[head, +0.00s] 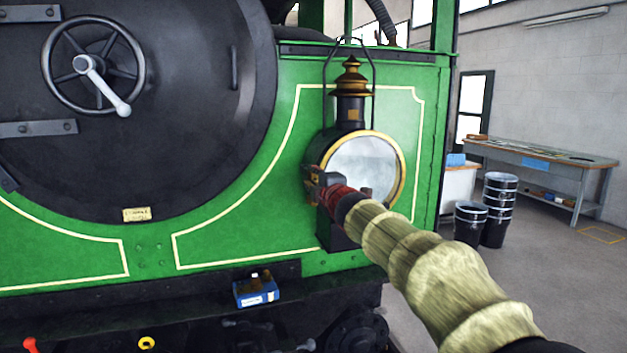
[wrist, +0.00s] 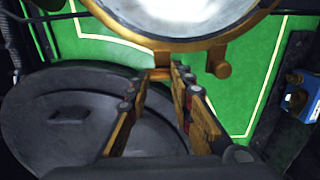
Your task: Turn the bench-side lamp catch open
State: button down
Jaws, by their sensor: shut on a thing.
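The bench-side lamp (head: 365,165) has a brass rim, a pale round glass and a brass chimney, and stands on the green engine front. Its rim also shows at the top of the wrist view (wrist: 190,42). My gripper (head: 318,183) reaches the lamp's left lower side in the head view. In the wrist view its two fingers (wrist: 162,80) are shut on the small brass catch (wrist: 160,73) just below the rim. A short brass knob (wrist: 221,66) sits on the rim to the right, apart from the fingers. In the head view the gripper hides the catch.
The round black smokebox door (head: 190,130) with its handwheel (head: 92,65) is left of the lamp. A blue box (head: 256,291) stands on the ledge below. A workbench (head: 540,155) and black buckets (head: 497,205) are at the right, with open floor in front.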

jog(key=shift+r, duration=0.3)
jog(key=c, duration=2)
grip_release()
jog(key=o, duration=0.4)
jog(key=shift+d+f, duration=0.1)
jog(key=shift+f, duration=0.1)
jog(key=shift+o, duration=0.2)
jog(key=shift+s, duration=0.1)
jog(key=v, duration=1.1)
jog(key=shift+s, duration=0.35)
